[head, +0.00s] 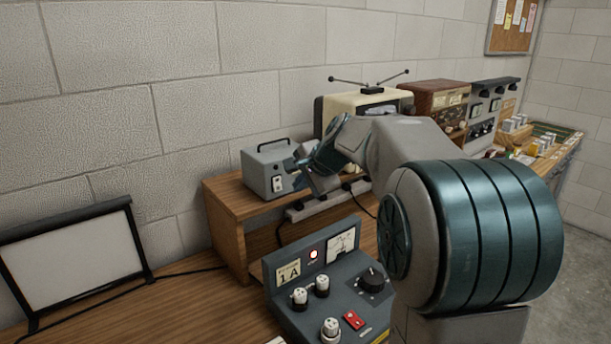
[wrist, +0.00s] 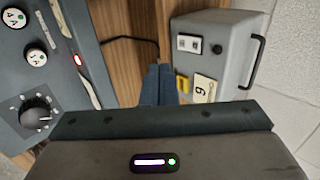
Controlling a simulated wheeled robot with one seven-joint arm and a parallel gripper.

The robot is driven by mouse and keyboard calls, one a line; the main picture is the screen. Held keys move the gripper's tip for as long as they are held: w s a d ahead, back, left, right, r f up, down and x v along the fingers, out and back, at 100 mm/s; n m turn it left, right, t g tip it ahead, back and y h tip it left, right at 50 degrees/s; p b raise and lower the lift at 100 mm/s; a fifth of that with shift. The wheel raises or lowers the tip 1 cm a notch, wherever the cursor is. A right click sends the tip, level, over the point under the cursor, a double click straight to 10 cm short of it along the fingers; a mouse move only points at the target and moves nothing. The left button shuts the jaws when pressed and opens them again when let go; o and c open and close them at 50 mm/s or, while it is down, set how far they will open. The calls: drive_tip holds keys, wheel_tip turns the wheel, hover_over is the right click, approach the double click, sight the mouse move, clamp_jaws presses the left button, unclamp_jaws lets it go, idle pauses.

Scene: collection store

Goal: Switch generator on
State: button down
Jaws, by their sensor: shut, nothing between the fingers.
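No label that I can read says "generator". A small grey box (head: 268,172) with a black carry handle stands on the wooden shelf, a pale switch on its front. A dark grey sloped panel (head: 318,318) marked "1 A" stands on the bench, with a red lamp, a red switch (head: 353,320), a meter and knobs. My gripper (head: 296,165) is shut and empty beside the small box; its blue fingers (wrist: 159,70) are together, left of the yellow tag.
A blank framed screen (head: 75,262) stands at the left of the bench. A cream set with antennas (head: 340,104) and a brown radio (head: 437,94) stand farther along. My arm covers part of the bench.

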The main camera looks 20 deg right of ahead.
sight(278, 184)
drive_tip(key=w+a+f, duration=0.1)
drive_tip(key=w, duration=0.1)
drive_tip(key=w+f+p, duration=0.1)
drive_tip(key=w, duration=0.1)
drive_tip(key=w+a+f+p, duration=0.1)
drive_tip(key=w+f, duration=0.1)
drive_tip(key=shift+w+a, duration=0.35)
